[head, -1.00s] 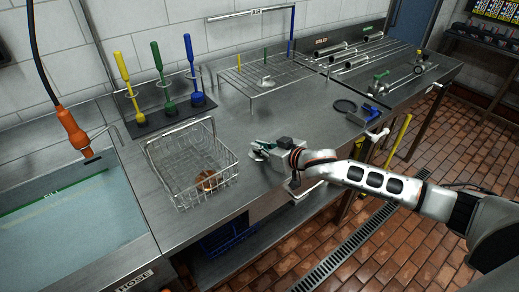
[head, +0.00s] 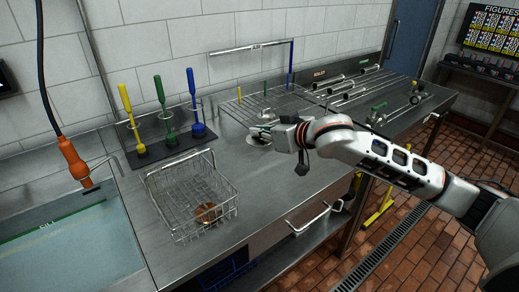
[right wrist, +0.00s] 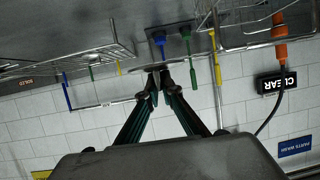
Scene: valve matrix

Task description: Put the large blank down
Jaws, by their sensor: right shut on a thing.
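The large blank, seemingly a flat grey disc (right wrist: 138,69), shows nearly edge-on between the fingertips of my right gripper (right wrist: 158,74) in the right wrist view. In the head view the right gripper (head: 268,132) is over the steel counter, right of the wire basket and in front of the wire rack. It is shut on the blank (head: 259,138), which is partly hidden by the fingers. The gap between the blank and the counter is hard to judge. My left gripper is not in view.
A wire basket (head: 165,172) holds a copper-coloured piece (head: 207,213). Yellow, green and blue brushes (head: 163,100) stand behind it. The wire rack (head: 232,107) stands at the back, pipes (head: 345,88) lie to its right. A water-filled sink (head: 60,250) is at left. Counter in front is clear.

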